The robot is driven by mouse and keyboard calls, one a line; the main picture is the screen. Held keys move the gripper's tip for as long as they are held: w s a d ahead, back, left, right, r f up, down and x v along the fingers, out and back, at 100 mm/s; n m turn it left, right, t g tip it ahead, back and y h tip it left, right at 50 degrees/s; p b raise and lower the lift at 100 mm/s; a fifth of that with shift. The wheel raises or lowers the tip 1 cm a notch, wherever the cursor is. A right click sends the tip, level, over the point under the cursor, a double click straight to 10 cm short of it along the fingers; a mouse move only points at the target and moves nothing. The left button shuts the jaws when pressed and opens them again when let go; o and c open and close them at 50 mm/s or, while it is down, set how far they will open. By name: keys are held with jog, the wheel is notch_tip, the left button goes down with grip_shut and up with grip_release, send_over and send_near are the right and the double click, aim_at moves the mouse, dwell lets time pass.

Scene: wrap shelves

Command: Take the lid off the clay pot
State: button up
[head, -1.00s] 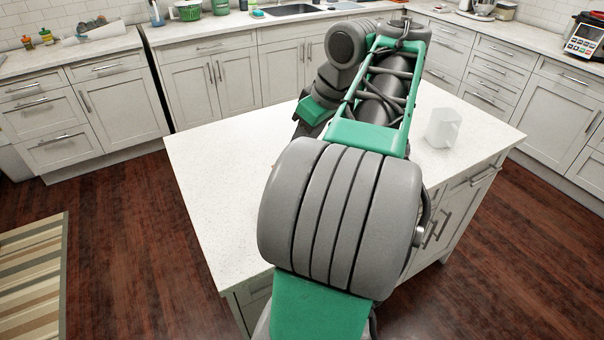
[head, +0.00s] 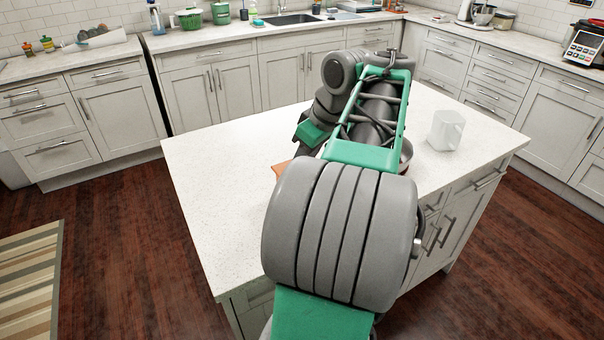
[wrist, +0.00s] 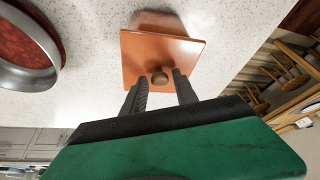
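The clay pot's lid (wrist: 150,48) shows in the wrist view as a flat orange square with a round brown knob (wrist: 160,78) near its lower edge in the picture. My gripper (wrist: 159,80) is open and empty. Its two dark fingers appear on either side of the knob, with a gap on both sides. I cannot tell how far above the knob they are.
A round metal pan (wrist: 56,72) with red contents is left of the lid in the wrist view. A white mug (head: 446,130) stands at the island's right side. The island's left part (head: 215,170) is clear. Wooden chairs or stools (wrist: 285,75) show beyond the counter edge.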

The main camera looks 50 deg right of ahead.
grip_shut()
jog(key=shift+r, duration=0.15)
dwell(0.4)
